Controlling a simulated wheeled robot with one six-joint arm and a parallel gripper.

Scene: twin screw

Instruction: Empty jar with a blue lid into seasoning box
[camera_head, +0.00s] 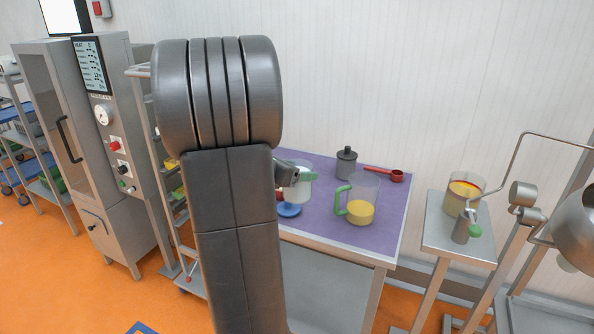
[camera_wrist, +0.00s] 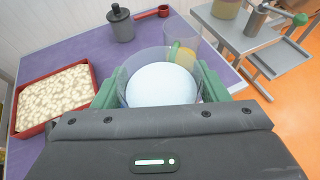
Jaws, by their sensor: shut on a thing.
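My gripper (camera_wrist: 160,92) is shut on a clear jar (camera_head: 299,190) with white contents. Its green fingers press both sides of the jar. In the wrist view the jar (camera_wrist: 125,80) is open at the top, and the white fill shows inside. The blue lid (camera_head: 289,210) lies apart on the purple table, below the jar in the head view. A red tray (camera_wrist: 20,128) of pale pieces lies on the table left of the jar in the wrist view; I cannot tell whether it is the seasoning box. My arm hides most of it in the head view.
A clear jug (camera_head: 360,212) with a green handle and yellow contents stands on the purple table (camera_head: 325,222). Behind are a dark grey lidded canister (camera_head: 346,163) and a red scoop (camera_head: 397,176). A metal stand (camera_head: 440,232) with an orange-filled container (camera_head: 461,192) stands to the right.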

